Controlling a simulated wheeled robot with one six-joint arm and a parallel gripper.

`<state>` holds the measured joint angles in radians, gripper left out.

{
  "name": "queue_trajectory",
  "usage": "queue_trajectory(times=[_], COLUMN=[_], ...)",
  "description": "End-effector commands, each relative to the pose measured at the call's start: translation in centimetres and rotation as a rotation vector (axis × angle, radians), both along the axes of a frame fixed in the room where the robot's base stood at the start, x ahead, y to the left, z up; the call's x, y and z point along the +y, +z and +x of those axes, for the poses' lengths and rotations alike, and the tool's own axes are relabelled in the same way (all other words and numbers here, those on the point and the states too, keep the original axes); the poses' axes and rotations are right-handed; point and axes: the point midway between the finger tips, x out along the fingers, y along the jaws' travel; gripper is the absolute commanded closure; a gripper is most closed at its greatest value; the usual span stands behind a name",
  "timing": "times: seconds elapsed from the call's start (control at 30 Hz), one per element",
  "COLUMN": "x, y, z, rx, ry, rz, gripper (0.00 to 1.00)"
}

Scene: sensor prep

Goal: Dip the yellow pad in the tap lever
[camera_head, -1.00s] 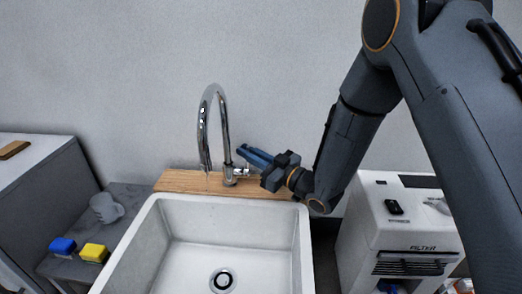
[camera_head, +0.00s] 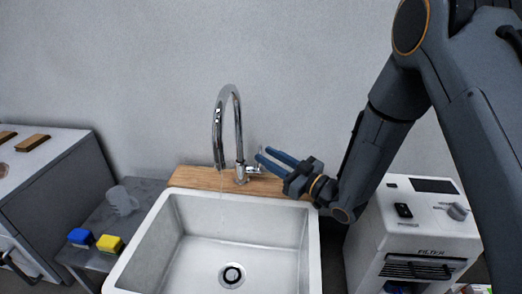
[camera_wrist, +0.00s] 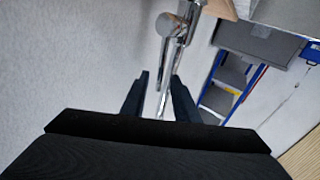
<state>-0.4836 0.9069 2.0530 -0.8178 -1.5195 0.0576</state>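The yellow pad (camera_head: 110,243) lies on the grey side shelf left of the sink, far from my gripper. The chrome tap (camera_head: 239,135) stands on the wooden strip behind the sink. A faint thin line under its spout looks like running water. The tap lever (camera_head: 261,153) is on the tap's right side, partly hidden by my fingers. My gripper (camera_head: 261,158) is at the lever, its two fingers apart. In the wrist view, the thin lever (camera_wrist: 164,98) shows between the open fingers of my gripper (camera_wrist: 160,80); I cannot tell whether they touch it.
A blue pad (camera_head: 80,237) sits left of the yellow one, and a grey mug (camera_head: 123,201) stands behind them. The white sink (camera_head: 312,255) looks empty. A white filter machine (camera_head: 425,225) stands to the right. A blue ladder (camera_wrist: 225,90) shows in the wrist view.

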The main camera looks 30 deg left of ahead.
Motion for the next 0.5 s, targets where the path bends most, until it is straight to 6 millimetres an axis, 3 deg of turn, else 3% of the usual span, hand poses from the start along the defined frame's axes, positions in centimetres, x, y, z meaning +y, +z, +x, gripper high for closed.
queue_trajectory(times=[0.2, 0.5], x=[-3.1, -4.0], y=[-0.1, -0.4], z=[-0.8, -1.1], rx=[0.002, 0.002], ry=[-0.003, -0.001], rz=[-0.002, 0.000], gripper=[0.72, 0.72])
